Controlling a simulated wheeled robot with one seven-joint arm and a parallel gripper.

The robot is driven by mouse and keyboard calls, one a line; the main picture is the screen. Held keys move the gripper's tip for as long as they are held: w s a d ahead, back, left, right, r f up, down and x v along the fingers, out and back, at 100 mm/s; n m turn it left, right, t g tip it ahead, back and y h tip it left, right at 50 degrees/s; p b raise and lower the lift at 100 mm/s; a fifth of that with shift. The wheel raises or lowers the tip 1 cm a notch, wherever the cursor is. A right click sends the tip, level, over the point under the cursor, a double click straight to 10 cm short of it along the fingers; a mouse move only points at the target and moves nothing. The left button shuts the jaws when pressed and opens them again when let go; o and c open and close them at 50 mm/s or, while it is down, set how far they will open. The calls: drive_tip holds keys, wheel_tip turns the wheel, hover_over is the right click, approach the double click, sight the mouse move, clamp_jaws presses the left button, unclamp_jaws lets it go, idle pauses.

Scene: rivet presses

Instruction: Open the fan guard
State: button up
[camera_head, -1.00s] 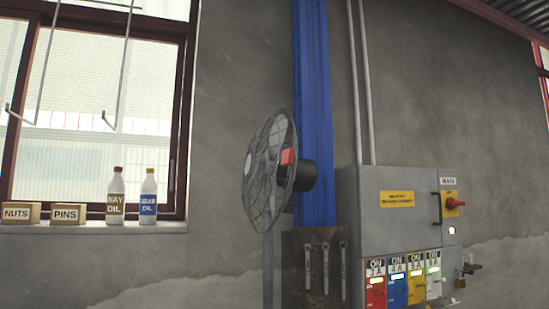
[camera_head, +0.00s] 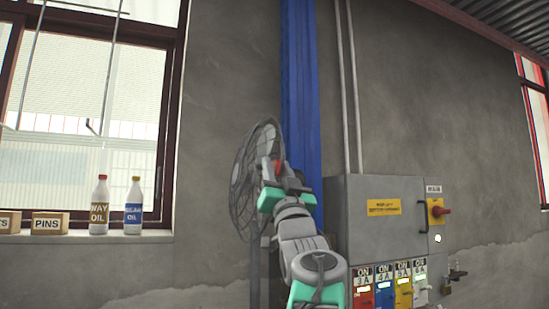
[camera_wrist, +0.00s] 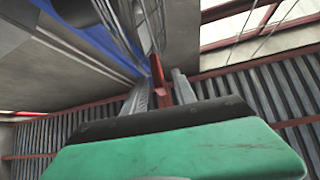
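The fan's wire guard (camera_head: 243,185) faces left on its stand in front of the blue column. A red tab (camera_head: 277,166) shows at the guard's back edge, partly hidden by my gripper. My gripper (camera_head: 271,172) is up at the fan, pointing away from the camera. In the wrist view, my two fingertips (camera_wrist: 164,84) are apart, so it looks open. The red tab (camera_wrist: 157,70) stands between them, and I cannot tell if either finger touches it. Guard wires (camera_wrist: 125,25) show at the top left of the wrist view.
A grey electrical cabinet (camera_head: 380,230) with a red rotary switch (camera_head: 440,211) and coloured ON panels stands close right of my arm. A window sill (camera_head: 85,238) at left holds oil bottles and a PINS box (camera_head: 50,222). The wall between window and fan is clear.

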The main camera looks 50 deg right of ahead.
drive_tip(key=shift+w+d+r, duration=0.3)
drive_tip(key=shift+w+r, duration=0.1)
drive_tip(key=shift+r, duration=0.05)
clamp_jaws()
